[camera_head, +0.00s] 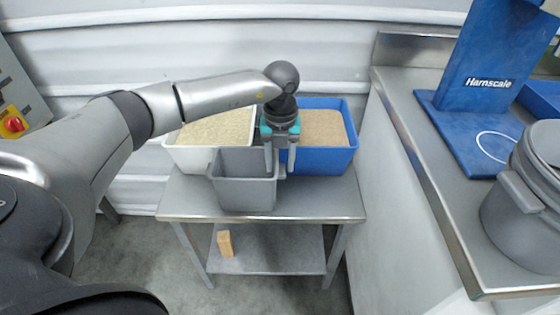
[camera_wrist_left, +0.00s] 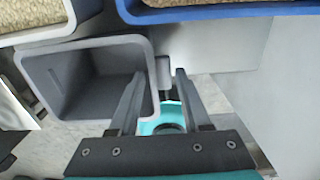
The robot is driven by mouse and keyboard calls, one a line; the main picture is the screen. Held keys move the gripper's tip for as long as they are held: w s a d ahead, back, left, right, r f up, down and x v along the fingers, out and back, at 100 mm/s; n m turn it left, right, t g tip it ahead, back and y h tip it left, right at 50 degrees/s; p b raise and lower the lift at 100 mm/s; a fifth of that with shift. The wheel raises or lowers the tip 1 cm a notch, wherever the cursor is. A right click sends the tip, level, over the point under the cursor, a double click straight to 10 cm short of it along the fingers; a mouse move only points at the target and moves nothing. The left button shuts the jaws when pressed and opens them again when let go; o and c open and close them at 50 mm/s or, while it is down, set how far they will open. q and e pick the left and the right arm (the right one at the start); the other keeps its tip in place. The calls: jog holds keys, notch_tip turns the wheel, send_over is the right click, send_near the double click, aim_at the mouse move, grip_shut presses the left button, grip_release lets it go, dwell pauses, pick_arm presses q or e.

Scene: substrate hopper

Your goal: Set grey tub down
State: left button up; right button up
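The grey tub (camera_head: 245,190) is empty and upright at the front of the small metal table (camera_head: 315,200), in front of the white and blue bins. It appears to rest on the tabletop. My left gripper (camera_head: 280,168) points down at the tub's right side. In the left wrist view its fingers (camera_wrist_left: 159,76) are apart, one over the inside of the grey tub (camera_wrist_left: 85,85) and one outside. The tub's right wall and a small tab lie between them, with gaps visible. My right gripper is in neither view.
A white bin (camera_head: 190,157) and a blue bin (camera_head: 325,160), both with grainy fill, stand directly behind the tub. A wooden block (camera_head: 225,243) is on the lower shelf. The counter at right holds a blue scale (camera_head: 480,110) and a grey pot (camera_head: 515,215).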

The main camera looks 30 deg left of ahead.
pick_arm(q)
jog(key=shift+o, duration=1)
jog(key=shift+r, duration=0.1)
jog(key=shift+r, duration=0.2)
notch_tip(320, 180, up, 12)
jog(key=p, duration=0.4)
jog(key=shift+f, duration=0.25)
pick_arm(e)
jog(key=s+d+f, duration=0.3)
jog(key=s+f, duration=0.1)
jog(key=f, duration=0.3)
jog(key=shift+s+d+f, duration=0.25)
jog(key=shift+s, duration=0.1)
pick_arm(q)
jog(key=shift+d, duration=0.1)
